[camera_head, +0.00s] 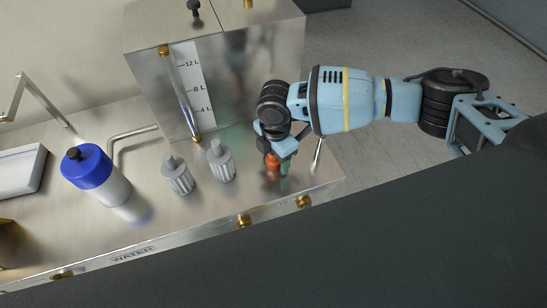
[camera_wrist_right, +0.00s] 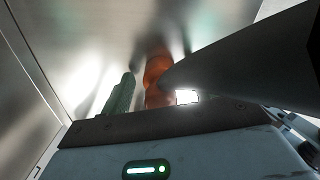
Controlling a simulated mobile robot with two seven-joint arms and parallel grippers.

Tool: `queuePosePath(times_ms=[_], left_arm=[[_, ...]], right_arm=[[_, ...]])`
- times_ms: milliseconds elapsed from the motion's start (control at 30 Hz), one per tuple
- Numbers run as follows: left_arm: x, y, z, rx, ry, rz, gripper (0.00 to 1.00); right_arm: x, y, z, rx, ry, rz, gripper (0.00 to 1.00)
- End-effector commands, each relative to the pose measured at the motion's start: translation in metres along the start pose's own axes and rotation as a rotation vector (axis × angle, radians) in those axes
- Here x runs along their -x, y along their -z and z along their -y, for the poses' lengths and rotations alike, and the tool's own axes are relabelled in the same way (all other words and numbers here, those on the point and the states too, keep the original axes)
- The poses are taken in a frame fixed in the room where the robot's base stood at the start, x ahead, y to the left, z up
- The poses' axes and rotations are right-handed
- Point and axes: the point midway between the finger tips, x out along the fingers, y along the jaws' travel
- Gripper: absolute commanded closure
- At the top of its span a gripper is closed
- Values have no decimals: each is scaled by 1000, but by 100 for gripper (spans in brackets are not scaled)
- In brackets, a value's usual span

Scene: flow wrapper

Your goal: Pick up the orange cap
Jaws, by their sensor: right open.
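The orange cap (camera_head: 272,162) stands on the steel bench near its right end, under my right gripper (camera_head: 281,150). In the right wrist view, the orange cap (camera_wrist_right: 156,78) stands just beyond the palm, partly covered by a large dark finger on the right. A green ribbed piece (camera_wrist_right: 121,94) is to its left; I cannot tell whether it is a separate part or a fingertip pad. My right gripper is open around or just above the cap; contact cannot be made out. My left gripper is not in view.
Two grey ribbed caps (camera_head: 178,175) (camera_head: 221,161) stand left of the gripper. A blue-topped bottle (camera_head: 88,166) is farther left. A steel tank (camera_head: 215,60) with a level scale rises behind. Brass fittings (camera_head: 304,202) line the bench's front edge.

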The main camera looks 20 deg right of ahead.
Motion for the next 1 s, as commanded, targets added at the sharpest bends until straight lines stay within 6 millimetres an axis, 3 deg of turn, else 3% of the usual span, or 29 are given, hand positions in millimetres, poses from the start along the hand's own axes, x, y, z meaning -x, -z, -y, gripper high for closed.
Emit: queuePosePath(times_ms=[233,633,1000], left_arm=[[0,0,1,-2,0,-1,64],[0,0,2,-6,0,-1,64],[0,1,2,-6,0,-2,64]], right_arm=[[-1,0,0,0,-2,0,38],[0,0,-1,0,-2,-1,89],[6,1,-1,0,-4,-2,89]])
